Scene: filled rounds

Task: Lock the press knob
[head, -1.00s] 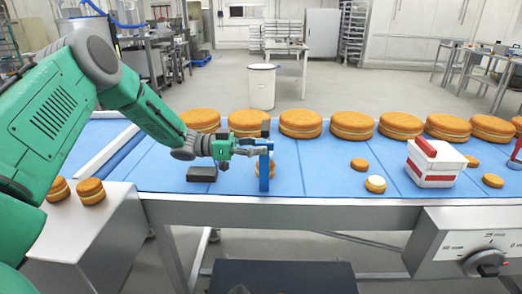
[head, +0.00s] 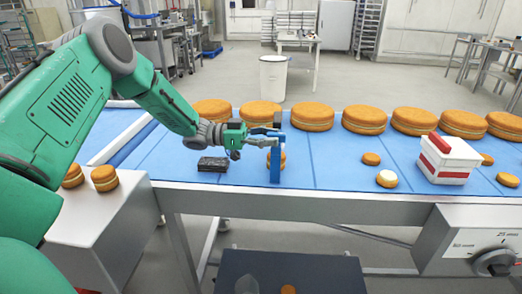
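A small blue upright press frame (head: 275,165) stands on the blue conveyor with a dark piece (head: 277,118) at its top. An orange filled round (head: 283,160) shows partly behind it. My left gripper (head: 274,138) reaches in from the left at the top of the frame, its fingers overlapping it. The fingers are too small to tell whether they are open, shut or touching it. A dial knob (head: 495,262) with a white pointer sits on a grey panel at the lower right, far from my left gripper. My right gripper is out of view.
A black block (head: 213,164) lies left of the press. Large filled rounds (head: 312,117) line the conveyor's back. Small rounds (head: 386,179) and a red-and-white box (head: 448,160) stand to the right. A dark low surface (head: 320,275) is below the front edge.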

